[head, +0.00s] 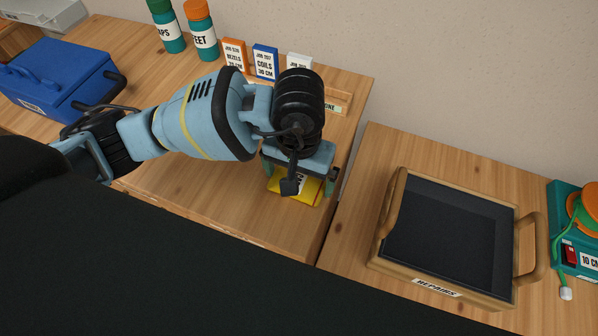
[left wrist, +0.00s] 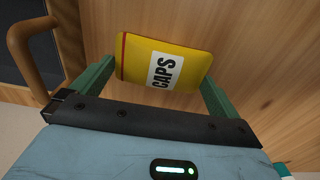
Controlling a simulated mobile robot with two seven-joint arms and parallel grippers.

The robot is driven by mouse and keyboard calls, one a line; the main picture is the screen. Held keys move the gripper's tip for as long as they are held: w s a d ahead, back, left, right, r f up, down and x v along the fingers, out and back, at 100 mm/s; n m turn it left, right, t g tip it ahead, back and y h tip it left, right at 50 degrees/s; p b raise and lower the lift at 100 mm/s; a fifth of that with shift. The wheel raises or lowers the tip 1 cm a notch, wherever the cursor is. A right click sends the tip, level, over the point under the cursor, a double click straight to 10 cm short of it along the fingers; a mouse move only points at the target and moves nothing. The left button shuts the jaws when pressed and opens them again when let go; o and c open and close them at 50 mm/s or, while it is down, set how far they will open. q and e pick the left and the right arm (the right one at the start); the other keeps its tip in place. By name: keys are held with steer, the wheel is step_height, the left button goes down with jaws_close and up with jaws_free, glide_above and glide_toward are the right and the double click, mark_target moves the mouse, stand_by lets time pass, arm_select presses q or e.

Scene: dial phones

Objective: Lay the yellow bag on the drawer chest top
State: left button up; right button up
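In the left wrist view the yellow bag (left wrist: 136,62) lies flat between the green fingers. My left gripper (head: 300,176) points down over it, its fingers set wide on either side of the bag. In the left wrist view the left gripper (left wrist: 158,75) has its fingertips close to both bag edges; whether they press on it I cannot tell. Whether the bag rests on the wood is also unclear. My right gripper is not in view.
A wooden tray (head: 378,262) labelled REPAIRS stands on the right wooden top (head: 345,225), across a gap. A blue box (head: 60,75), two teal bottles (head: 203,38) and small labelled boxes (head: 265,62) stand behind. A teal device (head: 570,240) is far right.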

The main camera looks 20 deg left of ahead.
arm_select(q)
step_height(320, 180, up, 12)
steer(key=shift+r, duration=0.2)
stand_by(0.4)
